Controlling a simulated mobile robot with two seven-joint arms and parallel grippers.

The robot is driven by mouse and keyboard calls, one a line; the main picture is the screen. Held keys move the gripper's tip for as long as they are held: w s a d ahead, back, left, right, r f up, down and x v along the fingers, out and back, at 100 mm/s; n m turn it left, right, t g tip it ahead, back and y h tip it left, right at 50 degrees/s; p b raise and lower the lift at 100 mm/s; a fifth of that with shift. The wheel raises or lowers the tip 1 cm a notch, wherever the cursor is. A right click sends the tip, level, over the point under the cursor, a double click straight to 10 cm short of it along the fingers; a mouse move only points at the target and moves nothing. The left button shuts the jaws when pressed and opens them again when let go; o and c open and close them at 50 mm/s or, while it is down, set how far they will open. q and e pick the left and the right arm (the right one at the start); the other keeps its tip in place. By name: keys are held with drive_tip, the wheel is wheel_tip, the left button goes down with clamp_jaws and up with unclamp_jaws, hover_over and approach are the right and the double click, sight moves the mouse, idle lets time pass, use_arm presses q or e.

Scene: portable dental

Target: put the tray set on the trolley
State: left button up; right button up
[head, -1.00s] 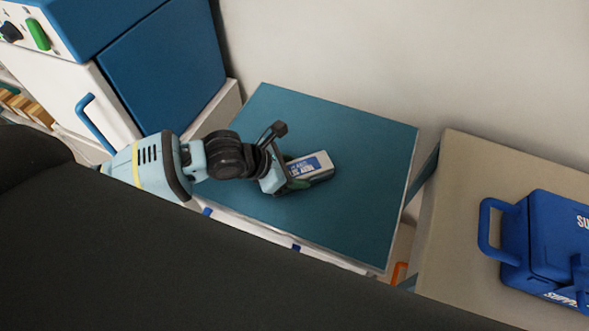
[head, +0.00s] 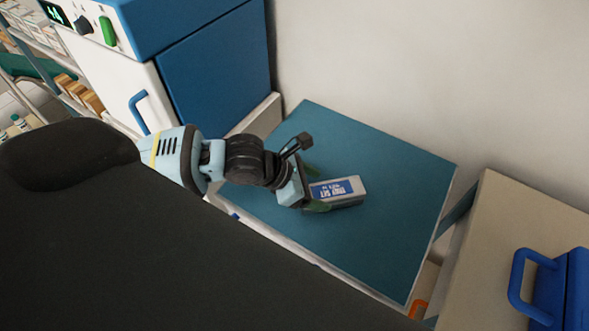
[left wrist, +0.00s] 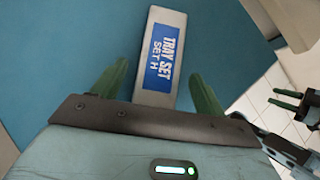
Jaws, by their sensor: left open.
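The tray set (head: 338,190) is a small white box with a blue label, lying on the teal trolley top (head: 390,210) in the head view. In the left wrist view the tray set (left wrist: 163,55) reads "TRAY SET" and lies between and beyond the fingers. My left gripper (head: 314,190) is at the box's left end in the head view. Its green fingers (left wrist: 155,80) stand apart in the left wrist view, one on each side of the box, with gaps showing. My right gripper is not clearly seen in the head view.
A blue and white cabinet (head: 213,80) stands at the back left. A beige surface (head: 510,220) with a blue supply case (head: 560,290) is at the right, beyond a gap. The wall is behind the trolley. The right part of the teal top is clear.

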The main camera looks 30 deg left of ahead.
use_arm(q)
drive_tip(key=v, duration=0.8)
